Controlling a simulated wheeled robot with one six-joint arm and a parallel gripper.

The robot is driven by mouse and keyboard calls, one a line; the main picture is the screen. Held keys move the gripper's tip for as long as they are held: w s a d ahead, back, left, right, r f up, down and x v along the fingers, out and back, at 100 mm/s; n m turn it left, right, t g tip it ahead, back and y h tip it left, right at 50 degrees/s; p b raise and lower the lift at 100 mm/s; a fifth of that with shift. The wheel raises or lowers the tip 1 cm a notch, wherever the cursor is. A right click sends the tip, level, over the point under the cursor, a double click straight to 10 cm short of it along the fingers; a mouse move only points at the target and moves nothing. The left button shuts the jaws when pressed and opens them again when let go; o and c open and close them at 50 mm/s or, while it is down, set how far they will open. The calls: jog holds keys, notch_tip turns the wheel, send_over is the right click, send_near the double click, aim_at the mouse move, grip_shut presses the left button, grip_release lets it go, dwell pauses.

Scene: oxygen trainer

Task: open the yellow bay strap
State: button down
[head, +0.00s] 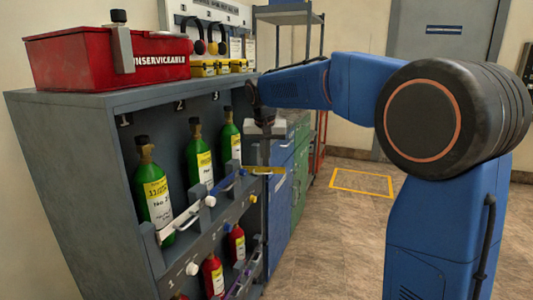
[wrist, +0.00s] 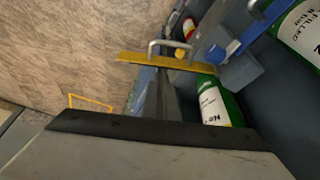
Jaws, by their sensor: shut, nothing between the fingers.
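The yellow strap (head: 268,170) is at the third bay of the grey cabinet, near its right front edge. In the wrist view the yellow strap (wrist: 145,58) runs sideways, its left part over the floor, with a metal loop handle (wrist: 168,44) on it. A yellow knob (wrist: 180,53) is beside it. My gripper (head: 265,158) is shut and empty, pointing down close to the strap; I cannot tell whether they touch. The third green bottle (head: 230,138) stands upright in the bay; it also shows in the wrist view (wrist: 222,102).
A blue strap (head: 222,189) and a white strap (head: 180,221) cross the neighbouring green bottles' bays. Red bottles (head: 213,275) stand on the shelf below. A red box (head: 105,60) sits on the cabinet top (head: 75,100). The floor (head: 335,220) to the right is clear.

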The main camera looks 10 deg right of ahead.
aim_at(265, 170)
jog(key=shift+s+a, duration=0.15)
jog(key=shift+s, duration=0.35)
jog(key=shift+s, duration=0.1)
jog(key=shift+s+a, duration=0.2)
jog(key=shift+s, duration=0.3)
jog(key=shift+s+a, duration=0.2)
jog(key=shift+s, duration=0.3)
